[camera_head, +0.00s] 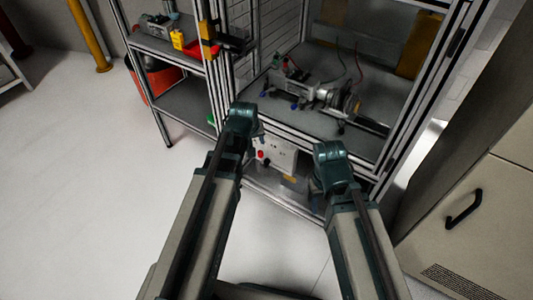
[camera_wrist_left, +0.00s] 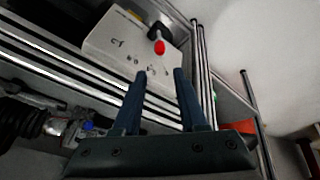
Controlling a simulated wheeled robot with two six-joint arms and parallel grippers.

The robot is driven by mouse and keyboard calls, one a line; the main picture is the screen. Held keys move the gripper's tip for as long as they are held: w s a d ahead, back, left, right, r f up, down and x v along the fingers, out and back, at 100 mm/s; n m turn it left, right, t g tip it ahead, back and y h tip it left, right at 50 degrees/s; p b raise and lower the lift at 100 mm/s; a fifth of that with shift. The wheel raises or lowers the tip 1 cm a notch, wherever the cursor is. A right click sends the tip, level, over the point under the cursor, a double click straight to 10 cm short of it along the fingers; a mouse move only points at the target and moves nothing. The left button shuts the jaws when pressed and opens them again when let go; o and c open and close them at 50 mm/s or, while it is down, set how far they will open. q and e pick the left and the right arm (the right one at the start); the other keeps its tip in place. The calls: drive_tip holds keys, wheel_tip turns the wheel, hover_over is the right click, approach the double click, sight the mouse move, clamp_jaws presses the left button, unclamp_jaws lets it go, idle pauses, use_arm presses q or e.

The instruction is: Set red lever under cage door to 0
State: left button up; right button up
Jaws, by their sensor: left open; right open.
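The red lever (camera_wrist_left: 158,46) has a red tip on a dark base and sits on a white panel (camera_wrist_left: 110,45) with dark markings in the left wrist view. In the head view the red tip (camera_head: 261,155) shows on the white box (camera_head: 283,154) low in the cage frame. My left gripper (camera_wrist_left: 159,72) is open, its two fingers pointing toward the lever with nothing between them. I see no contact with the lever. In the head view my left gripper (camera_head: 255,126) is mostly hidden by its wrist. My right gripper (camera_head: 328,166) is right of the box, its fingers mostly hidden.
The cage's metal frame (camera_head: 383,170) encloses a shelf with a motor rig (camera_head: 338,99) above the box. A side shelf (camera_head: 185,105) stands left. A beige cabinet (camera_head: 470,220) with a black handle stands right. The floor (camera_head: 80,180) at left is clear.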

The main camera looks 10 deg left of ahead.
sight(260, 152)
use_arm(q)
drive_tip(key=shift+w, duration=0.1)
drive_tip(key=shift+f, duration=0.1)
drive_tip(key=b+x, duration=1.2)
drive_tip(key=x, duration=0.1)
drive_tip(key=shift+w+f+b, duration=0.15)
drive_tip(key=shift+f+b, duration=0.15)
drive_tip(key=shift+r, duration=0.1)
clamp_jaws()
idle(1.0)
